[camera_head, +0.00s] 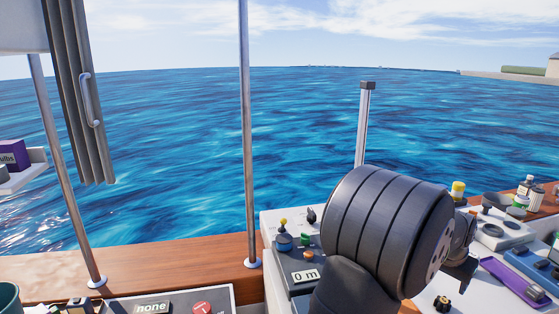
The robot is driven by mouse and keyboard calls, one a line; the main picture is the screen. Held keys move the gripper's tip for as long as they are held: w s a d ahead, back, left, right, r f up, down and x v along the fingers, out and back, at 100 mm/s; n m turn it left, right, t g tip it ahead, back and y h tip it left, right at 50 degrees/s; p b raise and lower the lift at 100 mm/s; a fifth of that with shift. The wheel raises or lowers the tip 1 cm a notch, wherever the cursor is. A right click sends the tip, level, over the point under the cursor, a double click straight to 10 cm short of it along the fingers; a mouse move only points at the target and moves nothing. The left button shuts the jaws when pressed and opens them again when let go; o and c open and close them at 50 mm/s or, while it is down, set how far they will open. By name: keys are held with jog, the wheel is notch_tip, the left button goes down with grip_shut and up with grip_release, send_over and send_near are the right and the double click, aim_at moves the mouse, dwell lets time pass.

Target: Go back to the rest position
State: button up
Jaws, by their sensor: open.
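My arm's large dark ribbed link fills the lower right of the head view. My gripper (465,262) shows just beyond its right end, small and partly hidden by the link. It is open, and I see nothing held in it. It is over the white console top (432,296) at the right. A small black knob (442,303) is on the console below it. Whether the gripper touches anything is hard to tell.
A control panel (292,262) with a "0 m" display is left of my arm. Bottles (525,188), a purple tray (512,277) and a blue box (532,265) stand at the right. Upright metal poles (246,130) rise from the wooden rail (180,268). Open sea lies beyond.

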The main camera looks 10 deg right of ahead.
jog(key=x, duration=1.2)
notch_tip(320, 180, up, 4)
jog(key=shift+r, duration=0.1)
jog(key=s+r, duration=0.7)
jog(key=s, duration=0.5)
jog(key=n, duration=0.1)
send_over(443, 301)
jog(key=w+d, duration=0.3)
jog(key=d, duration=0.5)
jog(key=w+d+f+n, duration=0.1)
jog(key=w+f, duration=0.1)
jog(key=w, duration=1.1)
jog(key=shift+f+t, duration=0.4)
